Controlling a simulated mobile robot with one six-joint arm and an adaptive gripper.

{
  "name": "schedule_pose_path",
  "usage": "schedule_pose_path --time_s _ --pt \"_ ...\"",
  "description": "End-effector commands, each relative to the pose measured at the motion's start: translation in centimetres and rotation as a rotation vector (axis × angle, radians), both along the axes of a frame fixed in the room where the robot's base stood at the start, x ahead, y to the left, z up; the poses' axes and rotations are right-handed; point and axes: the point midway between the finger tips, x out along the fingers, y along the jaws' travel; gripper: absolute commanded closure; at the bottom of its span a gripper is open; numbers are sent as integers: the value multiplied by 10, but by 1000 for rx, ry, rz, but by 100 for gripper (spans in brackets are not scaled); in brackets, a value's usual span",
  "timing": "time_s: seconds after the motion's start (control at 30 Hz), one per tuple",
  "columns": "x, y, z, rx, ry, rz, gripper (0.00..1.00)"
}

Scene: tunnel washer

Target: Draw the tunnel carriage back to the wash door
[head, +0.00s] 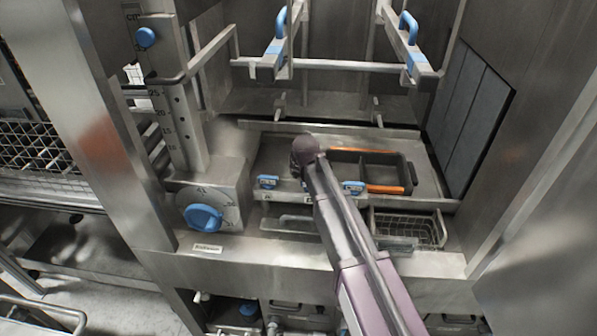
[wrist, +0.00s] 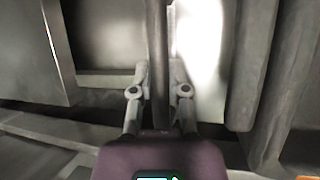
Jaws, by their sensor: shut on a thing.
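A low metal carriage (head: 430,179), which I take for the tunnel carriage, lies on the chamber floor in the head view. It bears a black bin (head: 362,163) with orange handles, and blue latches (head: 268,182) sit at its front edge. My arm reaches across its middle and hides part of it. In the wrist view, my gripper (wrist: 160,72) is shut on an upright dark bar (wrist: 157,35), one finger on each side. My fingers are hidden in the head view. I cannot tell which part the bar belongs to.
A rail frame with blue grips (head: 408,27) stands above the carriage. A post with a scale (head: 171,95) and a blue knob (head: 203,217) stand at left. A wire basket (head: 407,227) sits in front at right. A dark panel (head: 470,115) lines the right wall.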

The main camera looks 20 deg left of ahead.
Motion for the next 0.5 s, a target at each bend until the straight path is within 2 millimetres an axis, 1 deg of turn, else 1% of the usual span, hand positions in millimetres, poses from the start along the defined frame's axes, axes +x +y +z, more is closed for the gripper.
schedule_pose_path --time_s 0.03,0.5 --pt "-1 5 0 2 1 2 100" --pt "-7 28 0 3 2 3 100"
